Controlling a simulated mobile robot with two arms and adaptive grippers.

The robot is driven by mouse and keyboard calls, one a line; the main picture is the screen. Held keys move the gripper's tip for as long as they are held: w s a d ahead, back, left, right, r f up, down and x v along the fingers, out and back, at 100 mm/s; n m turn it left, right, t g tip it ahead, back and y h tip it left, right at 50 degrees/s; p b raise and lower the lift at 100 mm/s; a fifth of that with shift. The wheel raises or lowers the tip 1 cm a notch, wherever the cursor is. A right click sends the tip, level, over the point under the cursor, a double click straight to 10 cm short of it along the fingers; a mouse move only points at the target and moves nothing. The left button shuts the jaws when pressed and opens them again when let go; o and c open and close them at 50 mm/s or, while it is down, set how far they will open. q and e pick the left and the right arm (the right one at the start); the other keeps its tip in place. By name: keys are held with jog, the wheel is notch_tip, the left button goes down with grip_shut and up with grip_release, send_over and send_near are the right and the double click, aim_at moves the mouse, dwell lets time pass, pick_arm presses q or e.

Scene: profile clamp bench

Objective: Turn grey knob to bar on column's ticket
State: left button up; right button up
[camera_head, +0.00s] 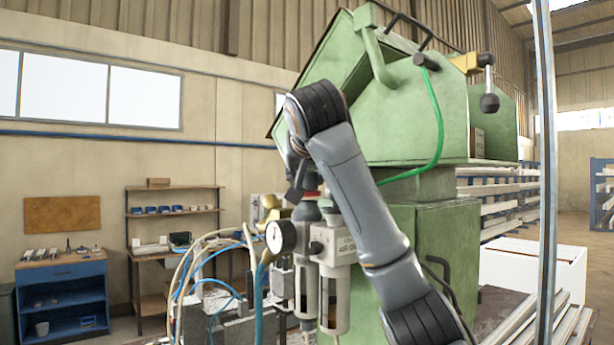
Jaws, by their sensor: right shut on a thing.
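My right gripper (298,188) points down at the top of the air unit, partly hidden behind my own arm. It is shut on the grey knob (306,212), which shows as a dark rounded piece just below a small red part. A round pressure gauge (281,237) with a white face is just below and left of the knob. The pale filter body (337,247) with printed letters stands to the right. The ticket on the column and its bar cannot be made out. My left gripper is not in view.
A large green machine (440,110) stands close behind my right arm, with a black ball lever (490,103) at upper right. Blue and pale hoses (205,262) crowd the left of the air unit. A blue cabinet (62,295) and shelves (172,212) stand far left.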

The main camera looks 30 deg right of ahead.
jog(key=shift+f+y, duration=0.1)
jog(key=shift+y, duration=0.2)
jog(key=shift+n+t+y+b, duration=0.6)
jog(key=shift+n+y, duration=0.2)
jog(key=shift+n, duration=0.1)
jog(key=shift+n+y, duration=0.8)
jog(key=shift+n+t+y, duration=0.5)
jog(key=shift+n+y, duration=0.6)
jog(key=shift+y, duration=0.1)
jog(key=shift+n+y, duration=1.1)
jog(key=shift+y, duration=0.4)
jog(key=o, duration=1)
jog(key=shift+o, duration=1)
jog(key=shift+w, duration=0.1)
